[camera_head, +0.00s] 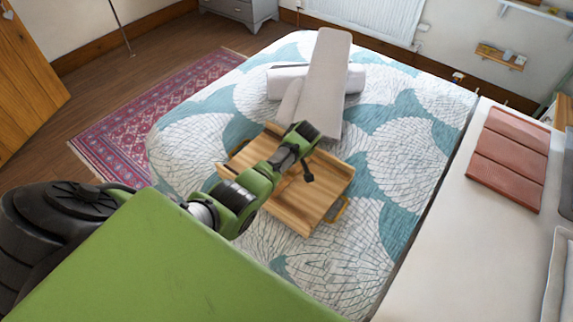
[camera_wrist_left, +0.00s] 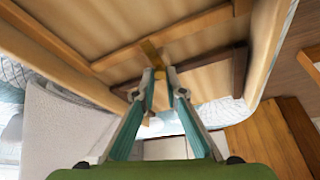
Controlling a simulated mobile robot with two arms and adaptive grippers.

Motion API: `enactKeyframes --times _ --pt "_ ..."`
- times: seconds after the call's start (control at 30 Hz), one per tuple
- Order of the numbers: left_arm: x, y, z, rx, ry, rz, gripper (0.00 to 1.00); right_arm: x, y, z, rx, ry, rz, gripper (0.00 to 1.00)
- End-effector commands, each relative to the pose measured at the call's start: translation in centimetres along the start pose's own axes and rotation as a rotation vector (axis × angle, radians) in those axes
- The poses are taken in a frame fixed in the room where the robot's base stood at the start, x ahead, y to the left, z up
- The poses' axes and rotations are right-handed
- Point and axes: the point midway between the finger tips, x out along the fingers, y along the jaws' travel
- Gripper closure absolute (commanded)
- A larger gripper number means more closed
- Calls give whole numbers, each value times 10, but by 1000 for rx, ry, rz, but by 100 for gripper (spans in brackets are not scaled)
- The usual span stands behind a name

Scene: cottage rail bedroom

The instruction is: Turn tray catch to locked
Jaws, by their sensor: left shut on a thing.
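The wooden tray (camera_head: 309,203) lies on the bed, with brass-coloured handles at its sides. In the left wrist view its slatted wood (camera_wrist_left: 105,22) fills the top of the picture. A small brass catch (camera_wrist_left: 151,52) sits at my left gripper's fingertips (camera_wrist_left: 160,74). The fingers are close together and shut on the catch. In the head view my left gripper (camera_head: 307,172) is over the middle of the tray, and my arm hides the catch there. My right gripper is in neither view.
The bed's patterned quilt (camera_head: 390,150) surrounds the tray. A white surface with a reddish folded panel (camera_head: 508,158) stands at the right. A red rug (camera_head: 150,113) lies on the floor at the left.

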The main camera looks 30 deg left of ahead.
Motion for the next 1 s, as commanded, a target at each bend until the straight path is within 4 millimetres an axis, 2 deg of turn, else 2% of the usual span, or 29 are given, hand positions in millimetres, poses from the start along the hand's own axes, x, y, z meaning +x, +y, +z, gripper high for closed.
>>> enactKeyframes --times 0.03,0.1,0.13,0.47,0.63,0.77,1.0 --pt "2 -2 2 0 -4 -3 100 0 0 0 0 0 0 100" --pt "2 -2 2 0 -4 -3 76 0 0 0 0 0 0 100" --pt "2 -2 2 0 -3 -3 69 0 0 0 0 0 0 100" --pt "1 -1 0 1 -1 -1 69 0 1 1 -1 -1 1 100" --pt "-7 0 0 0 0 2 69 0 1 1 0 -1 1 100" --pt "-20 0 0 0 0 2 69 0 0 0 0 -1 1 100" --pt "-60 0 0 0 0 3 69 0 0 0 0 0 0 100"
